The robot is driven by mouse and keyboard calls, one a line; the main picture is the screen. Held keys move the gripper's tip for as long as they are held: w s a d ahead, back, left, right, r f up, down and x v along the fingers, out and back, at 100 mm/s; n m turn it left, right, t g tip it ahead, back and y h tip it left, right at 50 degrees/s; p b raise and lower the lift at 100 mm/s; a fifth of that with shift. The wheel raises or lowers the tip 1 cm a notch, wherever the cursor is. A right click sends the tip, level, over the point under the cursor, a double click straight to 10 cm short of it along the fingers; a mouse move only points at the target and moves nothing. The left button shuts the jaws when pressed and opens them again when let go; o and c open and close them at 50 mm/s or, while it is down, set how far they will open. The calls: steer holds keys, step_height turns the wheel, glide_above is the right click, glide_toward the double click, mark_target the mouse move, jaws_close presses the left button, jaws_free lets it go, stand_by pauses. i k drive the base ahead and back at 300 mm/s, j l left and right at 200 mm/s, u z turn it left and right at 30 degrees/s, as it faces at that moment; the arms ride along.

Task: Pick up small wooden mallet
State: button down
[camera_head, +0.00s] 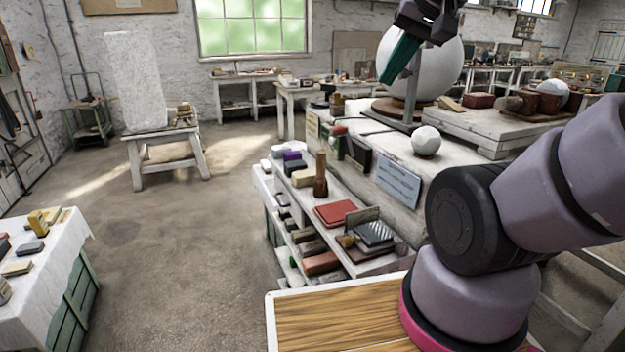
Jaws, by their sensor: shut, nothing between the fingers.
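A small brown wooden mallet (320,178) appears to stand upright on the top of the low white shelf unit, its thicker part down and its narrow handle up. My gripper (388,78) is high at the top of the view, in front of the large white sphere (440,60). Its teal fingers point down and to the left, and it is shut and empty. It is up and to the right of the mallet in the picture, well apart from it.
A red book-like block (335,213) and other small blocks lie near the mallet. A white workbench (400,165) with a small faceted sphere (426,141) stands behind. A cloth-covered table (50,260) is at left. The floor (180,260) between is clear.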

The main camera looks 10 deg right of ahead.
mark_target(320, 185)
steer(key=j+z, duration=0.1)
steer(key=j, duration=0.7)
steer(key=k+j+z, duration=0.15)
steer(key=j, duration=0.65)
steer(key=k+j+u, duration=0.1)
steer(key=z, duration=0.1)
steer(key=i+j, duration=0.05)
